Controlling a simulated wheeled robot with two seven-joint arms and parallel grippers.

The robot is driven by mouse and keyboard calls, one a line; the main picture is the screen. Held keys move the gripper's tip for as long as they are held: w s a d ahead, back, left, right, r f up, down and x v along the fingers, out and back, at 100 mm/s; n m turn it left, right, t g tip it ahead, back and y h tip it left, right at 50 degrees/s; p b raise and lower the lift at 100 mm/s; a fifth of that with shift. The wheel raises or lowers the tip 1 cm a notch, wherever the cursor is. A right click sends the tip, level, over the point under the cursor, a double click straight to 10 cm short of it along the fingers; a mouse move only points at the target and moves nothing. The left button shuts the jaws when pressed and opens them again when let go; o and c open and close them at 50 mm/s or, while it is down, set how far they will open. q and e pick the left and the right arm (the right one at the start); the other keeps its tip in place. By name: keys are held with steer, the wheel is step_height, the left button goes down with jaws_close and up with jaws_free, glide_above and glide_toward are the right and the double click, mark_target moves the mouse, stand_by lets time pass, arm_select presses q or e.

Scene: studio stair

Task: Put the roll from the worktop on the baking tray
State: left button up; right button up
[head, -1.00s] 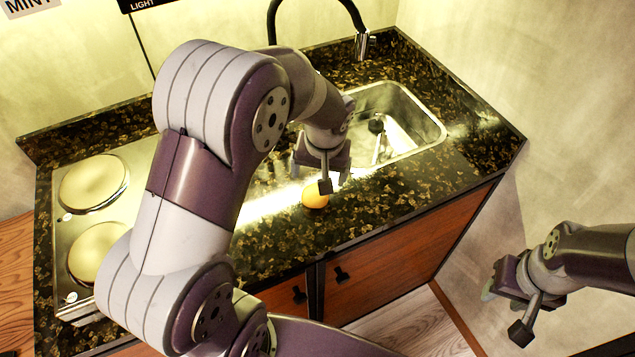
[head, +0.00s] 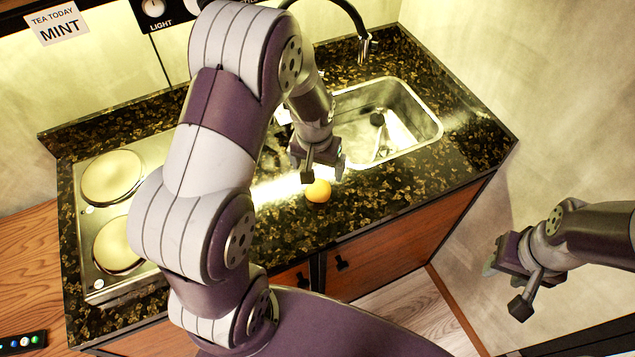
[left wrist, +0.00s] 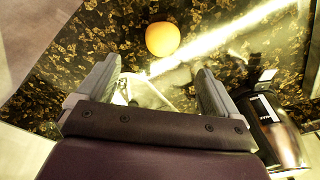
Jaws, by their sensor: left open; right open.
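The roll (head: 318,191), small, round and orange, lies on the dark speckled worktop (head: 385,205) in front of the sink. It also shows whole in the left wrist view (left wrist: 162,39), beyond the fingertips. My left gripper (head: 323,173) is open and empty, close to the roll on its sink side. In the left wrist view its two fingers (left wrist: 157,72) are spread, with the roll outside them. My right gripper (head: 505,291) is open and empty, off to the right of the worktop. I see no baking tray in these views.
A steel sink (head: 428,122) with a black tap (head: 362,45) lies behind the roll. A hob (head: 88,232) with two plates is at the left. A dark labelled object (left wrist: 268,125) stands beside my left gripper in the left wrist view. Worktop right of the roll is clear.

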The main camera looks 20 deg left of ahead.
mark_target(318, 187)
arm_select(q)
steer(key=f+p, duration=0.1)
steer(key=f, duration=0.2)
steer(key=w+f+p, duration=0.1)
steer(key=f, duration=0.3)
steer(key=f+p, duration=0.1)
steer(key=f, duration=0.3)
steer(key=shift+w+a+f, duration=0.1)
steer(key=shift+w+a, duration=0.2)
steer(key=shift+w+f, duration=0.15)
steer(key=shift+f, duration=0.3)
steer(key=shift+r, duration=0.1)
steer(key=c, duration=1.2)
